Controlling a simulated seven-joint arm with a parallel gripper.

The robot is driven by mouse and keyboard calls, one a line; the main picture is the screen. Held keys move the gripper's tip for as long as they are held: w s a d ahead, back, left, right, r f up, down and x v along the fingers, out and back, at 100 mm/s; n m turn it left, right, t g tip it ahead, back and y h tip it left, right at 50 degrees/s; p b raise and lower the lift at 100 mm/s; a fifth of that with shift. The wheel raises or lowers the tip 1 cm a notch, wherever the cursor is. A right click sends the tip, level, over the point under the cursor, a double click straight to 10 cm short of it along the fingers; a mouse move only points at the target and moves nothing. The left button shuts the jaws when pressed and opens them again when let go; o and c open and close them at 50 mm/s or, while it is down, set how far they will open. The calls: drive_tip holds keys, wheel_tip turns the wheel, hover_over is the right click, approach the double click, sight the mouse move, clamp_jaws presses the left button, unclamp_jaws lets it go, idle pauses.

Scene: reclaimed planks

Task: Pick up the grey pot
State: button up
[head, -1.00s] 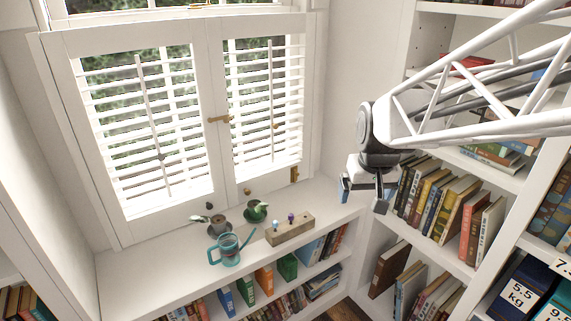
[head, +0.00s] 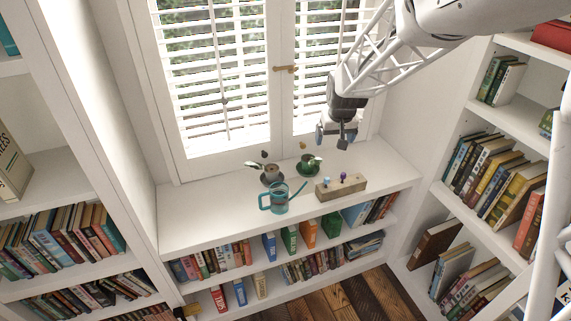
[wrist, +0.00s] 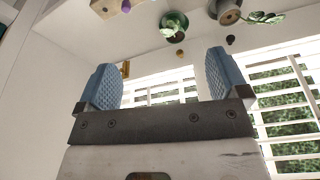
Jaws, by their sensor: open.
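The grey pot (head: 271,174) is small and brownish grey. It holds a little plant and sits on a dark saucer on the white window ledge. It also shows at the top edge of the wrist view (wrist: 229,15), partly cut off. A green pot (head: 308,165) stands to its right, also with a plant; the wrist view shows it too (wrist: 174,22). My gripper (head: 332,137) is open and empty, with blue pads. It is in the air above the ledge, to the right of both pots, near the window. Its pads show apart in the wrist view (wrist: 161,68).
A teal watering can (head: 277,198) stands just in front of the grey pot, its spout pointing right. A wooden block with pegs (head: 341,188) lies to the right. The shuttered window (head: 216,80) is close behind. The ledge's left part is clear.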

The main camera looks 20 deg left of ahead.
drive_tip(key=w+a+f+n, duration=0.1)
drive_tip(key=w+a+f, duration=0.2)
drive_tip(key=a+f, duration=0.8)
drive_tip(key=n, duration=0.2)
approach(272, 168)
drive_tip(key=shift+s+d+f+y, duration=0.1)
drive_tip(key=shift+f+y, duration=0.05)
drive_tip(key=shift+f, duration=0.2)
drive_tip(key=shift+s+d+f+y, duration=0.1)
drive_tip(key=shift+s+f+y, duration=0.05)
drive_tip(key=shift+f, duration=0.2)
drive_tip(key=shift+a+f, duration=0.1)
drive_tip(key=shift+x, duration=1.15)
drive_tip(key=shift+x, duration=2.65)
drive_tip(key=shift+c, duration=0.2)
